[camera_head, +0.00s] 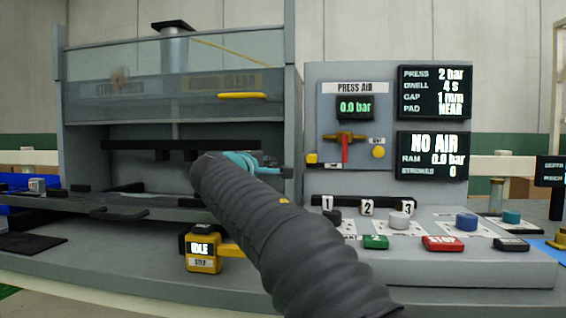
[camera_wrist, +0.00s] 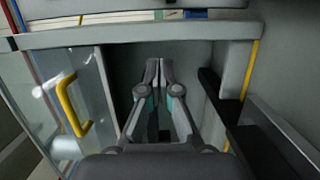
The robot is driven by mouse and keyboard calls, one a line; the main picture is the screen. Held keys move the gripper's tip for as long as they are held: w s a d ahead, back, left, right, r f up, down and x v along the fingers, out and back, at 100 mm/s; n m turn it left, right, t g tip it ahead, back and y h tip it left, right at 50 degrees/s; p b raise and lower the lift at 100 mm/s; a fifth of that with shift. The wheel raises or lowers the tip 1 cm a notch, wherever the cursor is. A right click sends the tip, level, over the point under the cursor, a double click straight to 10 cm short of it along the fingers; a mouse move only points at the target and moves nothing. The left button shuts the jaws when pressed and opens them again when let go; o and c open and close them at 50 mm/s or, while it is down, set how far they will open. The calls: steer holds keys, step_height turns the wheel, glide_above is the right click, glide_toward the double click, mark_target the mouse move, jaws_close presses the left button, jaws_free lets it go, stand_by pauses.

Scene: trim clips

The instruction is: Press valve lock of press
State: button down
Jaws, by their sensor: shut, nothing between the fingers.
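The press air panel (camera_head: 357,120) stands right of centre in the head view, with a gauge reading 0.0 bar. Below the gauge is a valve with a red lever (camera_head: 345,148) hanging down. A round yellow knob (camera_head: 378,152) sits to its right under a small label, and a yellow block (camera_head: 312,159) sits at lower left. I cannot tell which one is the lock. My gripper (camera_wrist: 158,68) is shut and empty in the wrist view, its fingertips together. In the head view my arm covers most of it, in front of the press opening and left of the panel.
The press (camera_head: 175,100) has a clear guard with a yellow handle (camera_head: 242,96), also in the wrist view (camera_wrist: 72,105). Displays (camera_head: 433,155) read NO AIR. A numbered rack, loose parts and a red STOP button (camera_head: 443,243) sit below. A yellow IDLE box (camera_head: 202,262) stands in front.

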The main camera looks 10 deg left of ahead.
mark_target(289, 159)
steer(key=p+x, duration=0.2)
steer(key=x, duration=0.7)
steer(key=shift+w+d+p, duration=0.15)
steer(key=shift+w+p, duration=0.1)
steer(key=shift+p, duration=0.1)
steer(key=shift+s+d+b, duration=0.15)
steer(key=shift+d+b, duration=0.05)
steer(key=shift+d, duration=0.35)
steer(key=shift+s+d+b, duration=0.15)
steer(key=shift+d, duration=1.2)
